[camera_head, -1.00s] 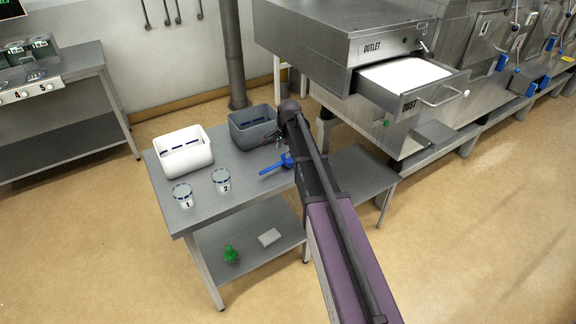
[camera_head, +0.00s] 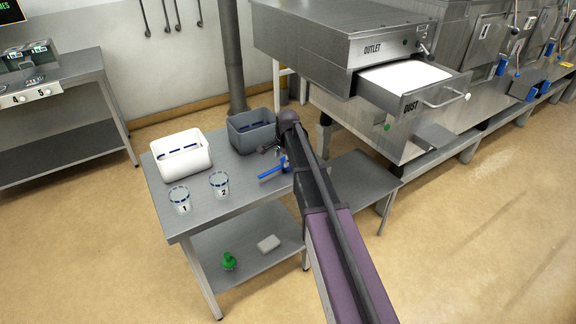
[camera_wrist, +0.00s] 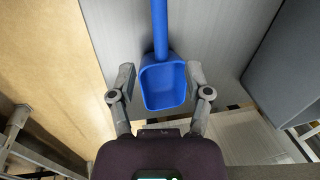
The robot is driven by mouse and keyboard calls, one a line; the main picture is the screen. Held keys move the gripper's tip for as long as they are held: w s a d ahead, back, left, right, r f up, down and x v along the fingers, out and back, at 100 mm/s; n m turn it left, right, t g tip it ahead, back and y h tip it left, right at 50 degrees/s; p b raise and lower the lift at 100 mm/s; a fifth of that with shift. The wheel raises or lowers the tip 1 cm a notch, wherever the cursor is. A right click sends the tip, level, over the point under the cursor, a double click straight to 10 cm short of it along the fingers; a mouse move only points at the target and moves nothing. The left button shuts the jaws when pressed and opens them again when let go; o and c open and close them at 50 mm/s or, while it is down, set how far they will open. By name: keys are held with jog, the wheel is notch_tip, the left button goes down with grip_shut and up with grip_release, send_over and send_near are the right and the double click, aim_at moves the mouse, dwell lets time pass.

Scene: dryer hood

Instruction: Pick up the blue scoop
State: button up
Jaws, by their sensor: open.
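The blue scoop (camera_head: 274,171) lies on the steel table (camera_head: 243,190) in the head view, partly hidden by my arm. In the wrist view the scoop (camera_wrist: 163,82) shows its bowl towards me, with its handle running up out of the picture. My gripper (camera_wrist: 163,82) is open, with one finger on each side of the bowl. A gap shows between each finger and the scoop. In the head view my gripper (camera_head: 277,150) is small and dark beside the grey bin, and its fingers are hard to make out.
A white bin (camera_head: 181,158), a grey bin (camera_head: 250,130) and cups marked 1 (camera_head: 180,200) and 2 (camera_head: 219,184) stand on the table. A green object (camera_head: 228,261) and a pale block (camera_head: 268,243) lie on the lower shelf. The dust drawer (camera_head: 436,92) juts out at right.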

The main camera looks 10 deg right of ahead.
aim_at(281, 166)
jog(key=shift+w+a+f+b, duration=0.1)
jog(key=shift+w+f+b, duration=0.15)
jog(key=shift+f+b, duration=1)
jog(key=shift+w+a+f+b, duration=0.1)
jog(key=shift+w+f+b, duration=0.1)
jog(key=shift+f+b, duration=1.05)
grip_shut()
